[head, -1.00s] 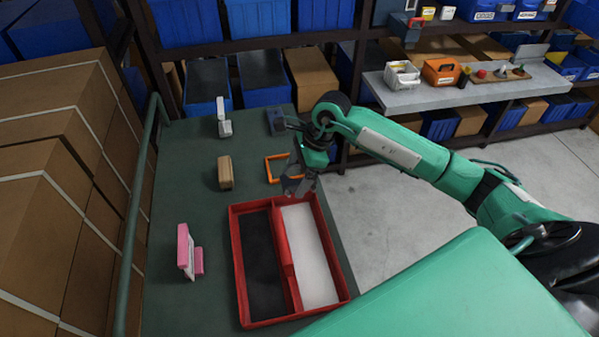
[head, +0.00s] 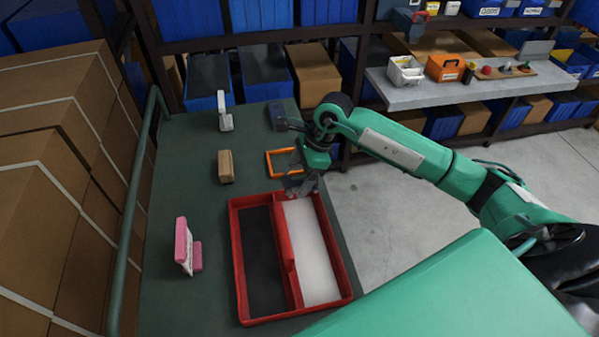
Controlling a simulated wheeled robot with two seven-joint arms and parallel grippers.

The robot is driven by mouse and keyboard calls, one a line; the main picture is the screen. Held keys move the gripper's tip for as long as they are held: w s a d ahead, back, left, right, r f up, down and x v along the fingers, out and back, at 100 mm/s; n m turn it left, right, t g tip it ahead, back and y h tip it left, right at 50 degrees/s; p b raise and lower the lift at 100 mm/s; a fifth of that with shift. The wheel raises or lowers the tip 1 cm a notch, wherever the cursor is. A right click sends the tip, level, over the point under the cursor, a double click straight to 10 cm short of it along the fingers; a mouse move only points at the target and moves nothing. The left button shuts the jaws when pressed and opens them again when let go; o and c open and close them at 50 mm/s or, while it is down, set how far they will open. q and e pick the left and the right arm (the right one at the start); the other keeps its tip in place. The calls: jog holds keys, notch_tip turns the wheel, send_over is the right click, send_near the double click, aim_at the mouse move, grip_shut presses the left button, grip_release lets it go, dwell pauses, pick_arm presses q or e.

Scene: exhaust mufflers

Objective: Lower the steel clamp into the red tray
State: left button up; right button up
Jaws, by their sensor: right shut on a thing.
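The red tray (head: 347,283) lies on the green table, with a dark left compartment and a white right compartment. My right gripper (head: 301,187) is shut at the far end of the white compartment, fingers pointing down. A small grey metallic piece, seemingly the steel clamp (head: 303,184), is in its jaws. The clamp is small and partly hidden by the gripper, and I cannot tell whether it touches the tray. My left gripper is not in view.
A brown block (head: 226,166), a pale upright bracket (head: 224,112), a pink piece (head: 183,245) and a dark blue-grey item (head: 277,117) stand on the table (head: 190,205). A green rail (head: 133,200) runs along its left edge.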

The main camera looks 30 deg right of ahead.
pick_arm(q)
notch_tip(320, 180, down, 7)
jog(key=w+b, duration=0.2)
jog(key=b, duration=0.5)
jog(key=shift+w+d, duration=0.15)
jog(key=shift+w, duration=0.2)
pick_arm(e)
jog(key=shift+f, duration=4.3)
pick_arm(q)
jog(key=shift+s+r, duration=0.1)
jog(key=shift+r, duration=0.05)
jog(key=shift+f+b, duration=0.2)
jog(key=shift+b, duration=0.15)
pick_arm(e)
jog(key=shift+f, duration=0.1)
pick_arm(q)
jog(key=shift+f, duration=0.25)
pick_arm(e)
jog(key=shift+f, duration=0.3)
jog(key=o, duration=1)
